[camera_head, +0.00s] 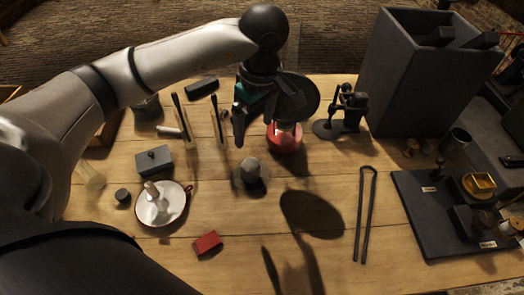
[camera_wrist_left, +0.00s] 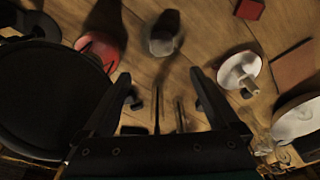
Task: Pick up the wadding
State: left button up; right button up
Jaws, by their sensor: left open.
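I cannot tell for certain which thing is the wadding. A grey rounded lump (camera_head: 250,170) sits on the table in the middle, and a grey rounded thing also shows near the top of the left wrist view (camera_wrist_left: 162,35). A small pale roll (camera_head: 168,131) lies farther back to the left. My left gripper (camera_head: 239,122) is above the table, behind the grey lump and apart from it. Its two fingers are spread with nothing between them in the left wrist view (camera_wrist_left: 160,88). My right gripper is not in view.
A red round vessel (camera_head: 284,140) stands close right of my left gripper. A white dish (camera_head: 178,208), a grey lidded box (camera_head: 154,160) and a red block (camera_head: 207,243) lie left. Black tongs (camera_head: 366,215), a tall grey bin (camera_head: 415,80) and a dark tray (camera_head: 440,240) are right. The front middle is clear.

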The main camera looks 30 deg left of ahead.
pick_arm(q)
jog(key=b, duration=0.1)
send_over(250, 163)
jog(key=f, duration=0.9)
jog(key=shift+s+d, duration=0.2)
jog(key=shift+d, duration=0.15)
jog(key=shift+f, duration=0.65)
jog(key=f, duration=0.1)
jog(key=f+b, duration=0.1)
jog(key=f, duration=0.2)
jog(key=shift+w+a+f, duration=0.15)
jog(key=shift+a+f, duration=0.2)
jog(key=shift+f, duration=0.05)
jog(key=shift+r, duration=0.1)
grip_shut()
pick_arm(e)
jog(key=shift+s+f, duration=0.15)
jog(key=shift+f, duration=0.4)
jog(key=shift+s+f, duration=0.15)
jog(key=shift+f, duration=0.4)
pick_arm(q)
jog(key=shift+r, duration=0.1)
notch_tip(250, 163, up, 20)
jog(key=p, duration=0.2)
jog(key=shift+p, duration=0.35)
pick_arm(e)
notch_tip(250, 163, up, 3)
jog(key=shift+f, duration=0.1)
